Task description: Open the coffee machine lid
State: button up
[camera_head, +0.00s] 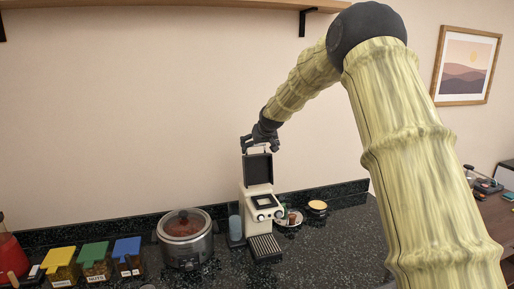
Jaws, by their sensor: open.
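The coffee machine (259,203) is cream-coloured with a dark drip grate in front and stands on the dark counter near the middle of the view. Its lid (257,168) stands raised, close to upright, with its dark inner face toward me. My gripper (257,147) is open at the top edge of the lid. I cannot tell whether the fingers touch the lid. My arm reaches in from the right.
A lidded slow cooker (186,237) stands left of the machine, with a blue cup (235,228) between them. Bins with coloured lids (94,252) sit farther left. A small plate (289,218) and a jar (317,208) are at right. A shelf (180,4) runs above.

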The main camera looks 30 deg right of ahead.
jog(key=shift+a+r, duration=0.1)
jog(key=v, duration=1.1)
jog(key=shift+s+r, duration=0.2)
jog(key=shift+s, duration=0.2)
